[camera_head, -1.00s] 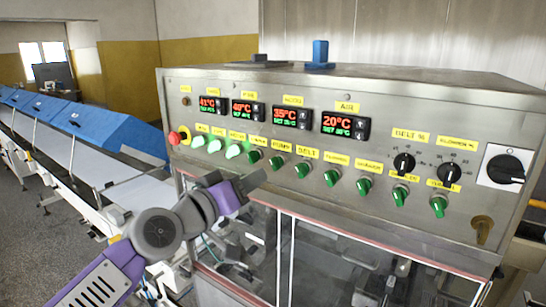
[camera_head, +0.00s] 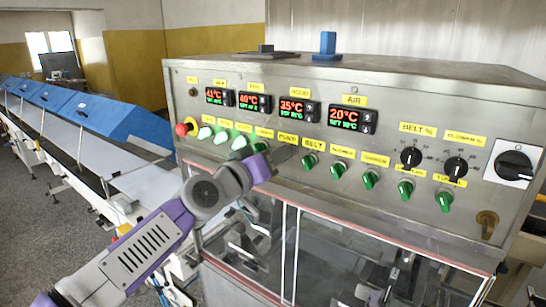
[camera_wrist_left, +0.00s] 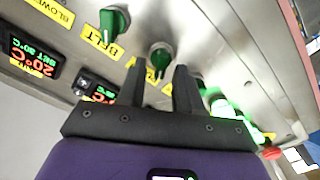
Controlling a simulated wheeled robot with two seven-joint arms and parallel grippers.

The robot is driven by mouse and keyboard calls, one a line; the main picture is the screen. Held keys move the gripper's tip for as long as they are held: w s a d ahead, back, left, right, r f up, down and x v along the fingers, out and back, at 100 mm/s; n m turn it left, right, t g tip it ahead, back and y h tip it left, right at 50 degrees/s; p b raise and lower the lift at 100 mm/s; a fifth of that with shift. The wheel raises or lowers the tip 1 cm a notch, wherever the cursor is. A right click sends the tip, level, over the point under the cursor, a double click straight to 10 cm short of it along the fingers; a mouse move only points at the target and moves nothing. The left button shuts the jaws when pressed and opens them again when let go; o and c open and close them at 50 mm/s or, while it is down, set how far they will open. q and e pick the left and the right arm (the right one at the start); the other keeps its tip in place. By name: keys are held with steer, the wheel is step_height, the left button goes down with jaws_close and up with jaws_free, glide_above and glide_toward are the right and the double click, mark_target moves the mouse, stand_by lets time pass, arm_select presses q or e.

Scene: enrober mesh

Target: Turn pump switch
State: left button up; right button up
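The control panel (camera_head: 400,215) carries a row of green rotary switches under yellow labels. The yellow PUMP label (camera_head: 288,139) shows just above my left gripper (camera_head: 284,155), which hides the switch below it in the head view. In the left wrist view, a green switch, apparently the pump switch (camera_wrist_left: 160,55), sits just beyond and between the fingertips. The left gripper (camera_wrist_left: 159,68) is open, with its two dark fingers apart; contact cannot be told. The belt switch (camera_wrist_left: 115,20) is beside it under the BELT label (camera_wrist_left: 100,40). My right gripper is out of view.
Neighbouring green switches stand close on the right, such as the belt switch (camera_head: 309,163). A red emergency button (camera_head: 187,127) and lit buttons (camera_head: 221,137) lie left. Temperature displays (camera_head: 298,109) are above. Glass doors (camera_head: 340,255) are below. A conveyor (camera_head: 140,180) runs at left.

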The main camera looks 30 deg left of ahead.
arm_select(q)
jaws_close()
steer(key=shift+d+m+b, duration=0.2)
steer(key=shift+m+b, duration=1.8)
steer(key=shift+m, duration=1)
steer(key=shift+d+m+b, duration=0.15)
steer(key=shift+m+b, duration=1.85)
steer(key=shift+m, duration=1)
steer(key=shift+o, duration=0.7)
jaws_free()
